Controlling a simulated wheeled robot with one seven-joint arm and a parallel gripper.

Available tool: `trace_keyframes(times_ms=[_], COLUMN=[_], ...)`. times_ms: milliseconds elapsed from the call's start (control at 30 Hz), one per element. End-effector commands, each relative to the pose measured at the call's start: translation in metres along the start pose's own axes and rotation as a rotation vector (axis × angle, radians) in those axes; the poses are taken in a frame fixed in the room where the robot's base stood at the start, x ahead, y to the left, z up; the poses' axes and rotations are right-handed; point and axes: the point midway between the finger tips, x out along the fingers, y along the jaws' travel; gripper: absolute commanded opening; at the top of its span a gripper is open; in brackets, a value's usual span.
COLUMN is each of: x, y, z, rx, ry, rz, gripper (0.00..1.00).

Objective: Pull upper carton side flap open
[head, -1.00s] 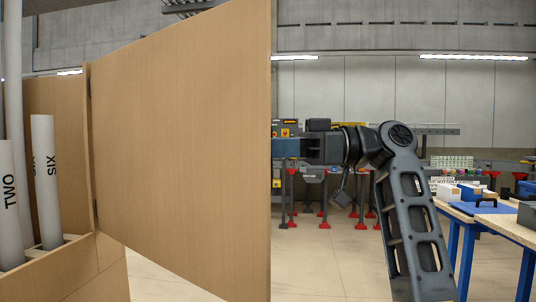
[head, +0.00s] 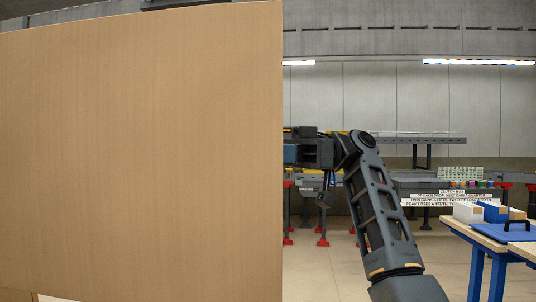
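The carton side flap (head: 140,150) is a plain tan cardboard panel that fills the left half of the head view. Its right edge is a straight, upright line just right of the middle. My arm (head: 375,200) rises from the bottom right, bends at an elbow and reaches left behind that edge. The end of the arm (head: 307,152) shows just right of the flap edge, and my gripper's fingers are hidden behind the flap. I cannot tell whether they touch it. The rest of the carton and its inside are hidden behind the flap.
A wooden-topped table with blue legs (head: 478,276) stands at the right, with a blue board (head: 503,232) and white and blue boxes (head: 467,212) on it. Dark racks with red feet stand behind my arm. Open floor lies between.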

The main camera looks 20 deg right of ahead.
Motion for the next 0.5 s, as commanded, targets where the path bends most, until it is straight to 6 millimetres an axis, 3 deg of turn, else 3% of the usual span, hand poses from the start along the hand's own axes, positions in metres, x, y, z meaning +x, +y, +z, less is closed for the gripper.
trace_keyframes(times_ms=[467,500], x=[0.0064,0.0064], y=[0.0016,0.0016], z=[0.0007,0.0007], rx=[0.003,0.003], ry=[-0.004,-0.004], rz=[-0.015,-0.015], gripper=[0.00,0.24])
